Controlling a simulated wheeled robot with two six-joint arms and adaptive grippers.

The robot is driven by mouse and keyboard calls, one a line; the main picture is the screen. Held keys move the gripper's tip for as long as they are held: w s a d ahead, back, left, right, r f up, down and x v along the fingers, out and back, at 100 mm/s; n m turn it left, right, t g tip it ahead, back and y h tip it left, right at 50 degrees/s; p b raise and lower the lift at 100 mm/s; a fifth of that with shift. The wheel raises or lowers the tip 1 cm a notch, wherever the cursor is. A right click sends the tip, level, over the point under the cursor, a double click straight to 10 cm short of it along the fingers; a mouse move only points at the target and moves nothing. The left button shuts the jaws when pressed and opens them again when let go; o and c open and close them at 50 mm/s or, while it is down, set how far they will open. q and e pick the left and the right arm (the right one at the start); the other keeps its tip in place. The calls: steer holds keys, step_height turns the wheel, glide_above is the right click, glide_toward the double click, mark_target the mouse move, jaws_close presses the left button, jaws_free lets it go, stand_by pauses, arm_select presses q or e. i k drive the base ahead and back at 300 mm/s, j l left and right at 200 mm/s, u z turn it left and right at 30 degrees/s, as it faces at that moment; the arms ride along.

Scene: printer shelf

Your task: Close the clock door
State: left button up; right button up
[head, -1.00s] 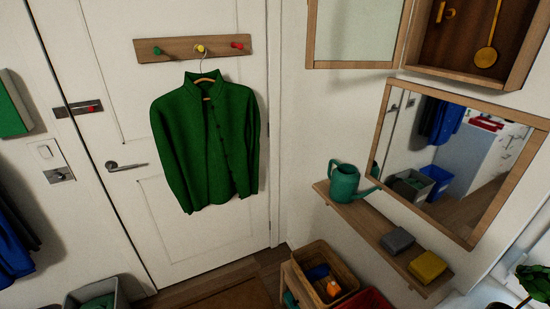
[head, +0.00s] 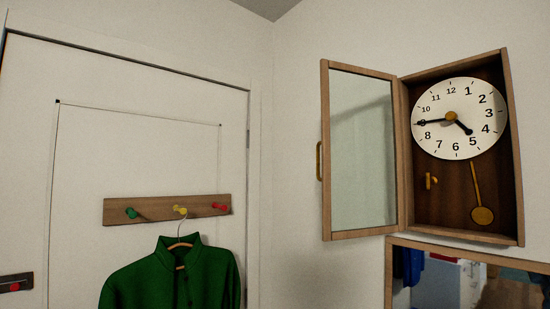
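The wall clock (head: 412,190) hangs on the right wall, a wooden case with a white dial (head: 459,118), black hands, a brass pendulum (head: 482,214) and a small brass key-like piece (head: 431,181) inside. Its clock door (head: 328,200), a wood frame with a glass pane, stands wide open, swung out to the left on the hinge at the case's left edge. The brass door handle (head: 319,160) is on the door's far left edge. Neither of my grippers is in view.
A wood-framed mirror (head: 389,270) is directly below the clock. Left of the corner, a white door (head: 75,170) carries a peg rail (head: 168,209) with a green jacket (head: 175,275) on a hanger. The space before the clock looks clear.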

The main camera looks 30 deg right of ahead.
mark_target(325, 64)
steer(key=i+j+z, duration=0.1)
steer(key=i+j, duration=0.2)
steer(key=i, duration=0.15)
steer(key=i+j+z, duration=0.15)
steer(key=i+j, duration=0.2)
steer(key=i+z, duration=0.15)
steer(key=z, duration=0.3)
steer(key=i+z, duration=0.2)
steer(key=z, duration=0.25)
steer(key=i+z, duration=0.15)
steer(key=z, duration=0.3)
steer(key=i+j+z, duration=0.15)
steer(key=z, duration=0.25)
steer(key=i+j+z, duration=0.15)
steer(key=z, duration=0.3)
steer(key=i+j+z, duration=0.1)
steer(key=z, duration=0.35)
steer(key=i+j+z, duration=0.15)
steer(key=j+z, duration=0.8)
steer(key=i+l, duration=0.05)
